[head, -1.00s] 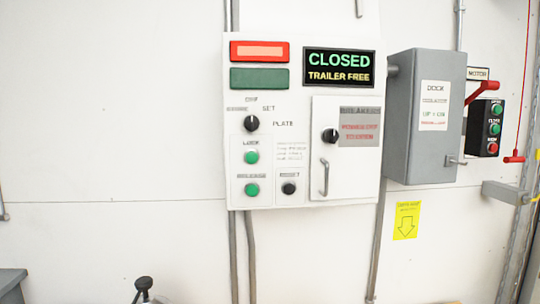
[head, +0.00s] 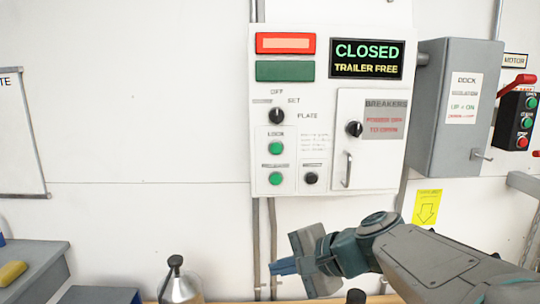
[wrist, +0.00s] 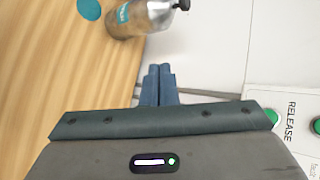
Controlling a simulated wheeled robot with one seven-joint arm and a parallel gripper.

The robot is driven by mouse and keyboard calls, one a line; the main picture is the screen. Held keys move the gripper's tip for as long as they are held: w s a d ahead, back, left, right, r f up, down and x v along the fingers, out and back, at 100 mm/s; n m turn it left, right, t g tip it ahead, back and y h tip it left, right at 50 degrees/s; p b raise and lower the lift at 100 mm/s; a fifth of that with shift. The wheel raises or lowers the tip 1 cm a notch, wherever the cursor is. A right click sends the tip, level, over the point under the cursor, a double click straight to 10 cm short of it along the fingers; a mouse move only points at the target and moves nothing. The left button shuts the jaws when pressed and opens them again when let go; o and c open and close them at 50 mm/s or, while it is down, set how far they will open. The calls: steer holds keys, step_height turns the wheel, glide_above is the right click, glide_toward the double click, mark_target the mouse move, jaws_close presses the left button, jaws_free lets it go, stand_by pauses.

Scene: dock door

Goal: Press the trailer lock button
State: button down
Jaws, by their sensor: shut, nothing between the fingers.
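The green lock button (head: 276,148) sits under the LOCK label on the white control panel (head: 330,185) in the head view. A second green button (head: 276,179) is just below it; its label is too small to read there. The wrist view shows a green button (wrist: 271,115) beside a sideways RELEASE label, and another green button (wrist: 317,126) cut off at the right edge. My gripper (head: 272,268) is shut and empty, below the panel's lower edge, with fingers pointing left. Its fingertips (wrist: 159,70) touch nothing visible in the wrist view.
The sign reads CLOSED, TRAILER FREE (head: 366,58). A selector knob (head: 277,115), black button (head: 311,178) and breaker door handle (head: 348,169) are nearby. A grey isolator box (head: 455,105) juts out at right. A bottle (head: 181,281) stands on the wooden surface (wrist: 50,80).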

mark_target(276, 148)
steer(key=w+d+r+m+t+y+p, duration=0.1)
steer(key=w+r+m+t+y+p, duration=0.2)
steer(key=r, duration=1.3)
steer(key=w+m+t, duration=0.2)
steer(key=w+m, duration=0.1)
steer(key=w, duration=0.2)
steer(key=shift+r+m+t+y, duration=0.3)
steer(key=shift+r, duration=0.1)
steer(key=shift+w+d, duration=0.1)
steer(key=shift+w, duration=0.05)
steer(key=shift+w+p, duration=0.9)
steer(key=shift+w, duration=3.45)
steer(key=shift+w, duration=0.4)
steer(key=shift+w, duration=0.4)
steer(key=shift+s+f+b, duration=0.1)
steer(key=shift+s+b, duration=0.05)
steer(key=shift+b, duration=0.25)
steer(key=shift+s+b, duration=0.35)
steer(key=shift+s, duration=0.3)
